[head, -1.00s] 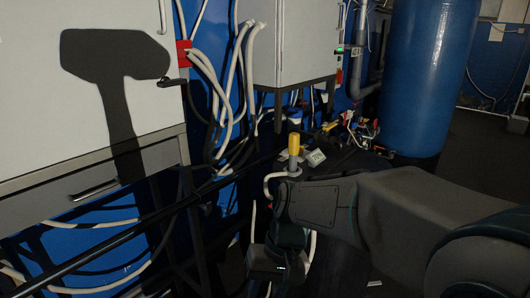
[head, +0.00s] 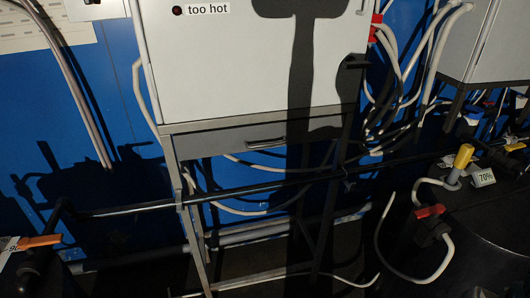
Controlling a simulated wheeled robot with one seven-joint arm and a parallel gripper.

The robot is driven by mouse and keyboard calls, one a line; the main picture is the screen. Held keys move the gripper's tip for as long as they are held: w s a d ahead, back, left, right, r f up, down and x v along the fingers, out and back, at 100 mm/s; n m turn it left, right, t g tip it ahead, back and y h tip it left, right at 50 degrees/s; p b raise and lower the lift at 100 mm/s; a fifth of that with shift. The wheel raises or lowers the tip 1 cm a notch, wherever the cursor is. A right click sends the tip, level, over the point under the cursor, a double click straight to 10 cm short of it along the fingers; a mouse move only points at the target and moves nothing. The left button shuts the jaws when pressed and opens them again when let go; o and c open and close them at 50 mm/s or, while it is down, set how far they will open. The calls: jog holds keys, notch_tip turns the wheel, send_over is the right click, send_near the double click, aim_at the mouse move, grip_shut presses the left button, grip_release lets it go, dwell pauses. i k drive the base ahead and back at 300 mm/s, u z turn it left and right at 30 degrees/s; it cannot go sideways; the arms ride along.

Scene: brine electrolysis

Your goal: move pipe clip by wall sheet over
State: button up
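A pale wall sheet (head: 38,38) with rows of print or marks hangs on the blue wall at the upper left. Grey pipes (head: 88,110) run down the wall just right of it. I cannot make out a pipe clip for certain on these pipes. An orange-handled part (head: 32,243) sits on dark piping at the lower left; I cannot tell whether it is a clip or a valve. My gripper is not in view.
A pale cabinet marked "too hot" (head: 250,70) stands on a metal frame in the middle. A black pipe (head: 270,193) crosses in front of its legs. White hoses, a red-handled valve (head: 430,212), a yellow-topped fitting (head: 462,157) and a "70%" tag (head: 483,177) are at right.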

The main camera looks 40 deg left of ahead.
aim_at(180, 209)
jog(key=z, duration=0.3)
jog(key=k, duration=0.2)
jog(key=u, duration=2.5)
jog(key=k, duration=1.3)
jog(key=z, duration=0.7)
jog(key=i, duration=0.5)
jog(key=z, duration=0.55)
jog(key=i, duration=1.25)
jog(key=u, duration=0.8)
